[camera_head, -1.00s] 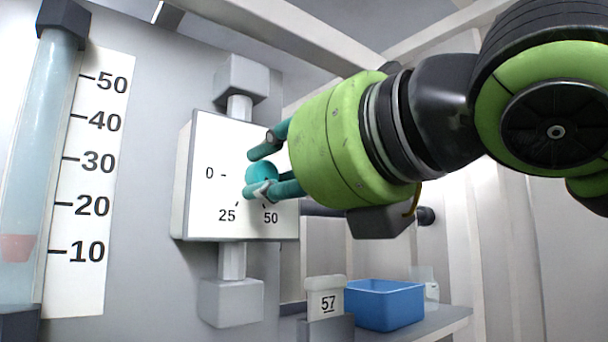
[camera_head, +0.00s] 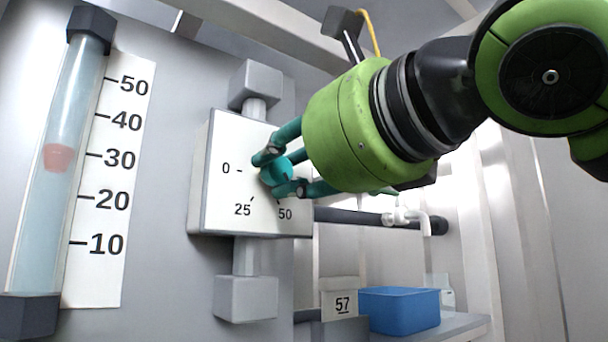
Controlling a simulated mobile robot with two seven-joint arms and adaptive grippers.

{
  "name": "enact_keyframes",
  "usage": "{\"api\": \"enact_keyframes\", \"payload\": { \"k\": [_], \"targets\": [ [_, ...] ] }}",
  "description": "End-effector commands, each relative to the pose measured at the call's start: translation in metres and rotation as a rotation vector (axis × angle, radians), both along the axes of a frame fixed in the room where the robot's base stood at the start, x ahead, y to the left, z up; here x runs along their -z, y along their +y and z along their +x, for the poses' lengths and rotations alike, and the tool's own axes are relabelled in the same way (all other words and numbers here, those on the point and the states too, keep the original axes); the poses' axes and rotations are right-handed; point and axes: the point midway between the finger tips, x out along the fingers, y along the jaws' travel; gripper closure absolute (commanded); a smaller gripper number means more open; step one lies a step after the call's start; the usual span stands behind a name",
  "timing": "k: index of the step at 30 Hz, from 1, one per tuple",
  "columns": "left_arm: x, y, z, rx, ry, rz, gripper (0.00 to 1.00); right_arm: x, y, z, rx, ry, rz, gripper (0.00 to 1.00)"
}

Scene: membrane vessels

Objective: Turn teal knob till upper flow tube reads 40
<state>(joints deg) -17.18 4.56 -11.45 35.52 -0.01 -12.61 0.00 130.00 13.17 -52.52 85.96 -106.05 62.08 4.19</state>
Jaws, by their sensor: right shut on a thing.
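The teal knob (camera_head: 277,172) sits on a white dial panel (camera_head: 222,205) marked 0, 25 and 50. My right gripper (camera_head: 272,173) comes in from the right, its teal fingers shut on the knob, one above and one below. The fingers hide part of the knob and the panel's right side. The flow tube (camera_head: 75,120) stands at the left, with a salmon-coloured float (camera_head: 59,158) inside. The float is level with about 30 on the scale strip (camera_head: 112,180), which runs from 10 to 50. My left gripper is not in view.
A blue bin (camera_head: 400,311) stands on a shelf at the lower right, beside a tag reading 57 (camera_head: 342,304). A dark horizontal pipe with a white fitting (camera_head: 405,217) runs behind my gripper. Grey blocks (camera_head: 246,298) sit below and above the panel.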

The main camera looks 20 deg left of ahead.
Motion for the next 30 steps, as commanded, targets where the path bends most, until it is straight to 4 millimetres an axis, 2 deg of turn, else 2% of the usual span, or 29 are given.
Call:
{"api": "enact_keyframes", "payload": {
  "k": [1, 15, 30],
  "targets": [
    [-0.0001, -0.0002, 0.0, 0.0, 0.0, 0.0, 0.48, -0.008, -0.0027, -0.0016, 0.0, -0.049, -0.009, 1.0],
    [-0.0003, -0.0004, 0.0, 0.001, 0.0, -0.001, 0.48, -0.0072, -0.0023, -0.0018, 0.001, -0.293, -0.202, 1.0],
    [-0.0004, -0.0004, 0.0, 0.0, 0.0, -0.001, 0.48, -0.0067, -0.0018, -0.0021, 0.0, -0.35, -0.248, 1.0]
  ]
}}
